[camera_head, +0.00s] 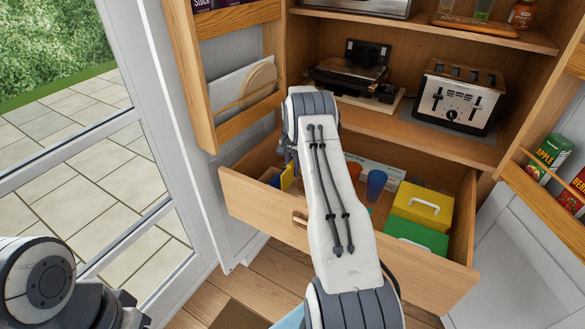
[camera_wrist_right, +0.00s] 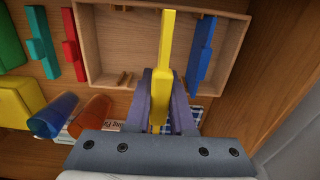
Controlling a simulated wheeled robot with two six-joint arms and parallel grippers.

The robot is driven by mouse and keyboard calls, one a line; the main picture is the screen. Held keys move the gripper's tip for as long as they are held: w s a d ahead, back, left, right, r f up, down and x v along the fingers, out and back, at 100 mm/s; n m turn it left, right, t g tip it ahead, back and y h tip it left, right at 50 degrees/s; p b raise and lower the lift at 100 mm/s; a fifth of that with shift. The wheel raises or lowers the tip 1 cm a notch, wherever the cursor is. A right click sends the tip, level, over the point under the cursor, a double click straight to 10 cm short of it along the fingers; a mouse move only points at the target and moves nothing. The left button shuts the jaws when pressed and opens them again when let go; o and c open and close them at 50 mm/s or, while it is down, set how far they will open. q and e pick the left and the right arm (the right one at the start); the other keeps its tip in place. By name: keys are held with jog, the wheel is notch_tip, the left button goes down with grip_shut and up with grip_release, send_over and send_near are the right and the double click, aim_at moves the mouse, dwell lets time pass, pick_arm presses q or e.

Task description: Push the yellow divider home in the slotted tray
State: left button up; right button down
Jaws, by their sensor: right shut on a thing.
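The yellow divider (camera_wrist_right: 166,50) is held between the fingers of my right gripper (camera_wrist_right: 162,82), which is shut on it. The slotted tray (camera_wrist_right: 118,81) lies beyond the fingers in the right wrist view, with the divider across its open inside. A blue divider (camera_wrist_right: 203,53) stands at the tray's right part. I cannot tell how deep the yellow divider sits in its slot. In the head view a yellow sliver of the divider (camera_head: 287,176) shows left of my right arm, inside the drawer; the arm hides most of the tray. My left gripper is out of view.
The pulled-out drawer (camera_head: 420,274) also holds a yellow box (camera_head: 421,208), a green box (camera_head: 418,235) and a blue cup (camera_head: 375,184). Red (camera_wrist_right: 74,45) and green (camera_wrist_right: 41,42) pieces lie left of the tray in the wrist view. A toaster (camera_head: 454,97) stands on the shelf above.

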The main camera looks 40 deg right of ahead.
aim_at(293, 178)
jog(key=shift+f+b, duration=1.15)
jog(key=shift+f, duration=1)
jog(key=shift+f+b, duration=2.45)
jog(key=shift+f, duration=1)
jog(key=c, duration=0.7)
grip_release()
jog(key=shift+r, duration=0.1)
notch_tip(293, 178, up, 9)
jog(key=shift+r+b, duration=0.1)
jog(key=shift+b, duration=0.3)
jog(key=shift+r, duration=0.6)
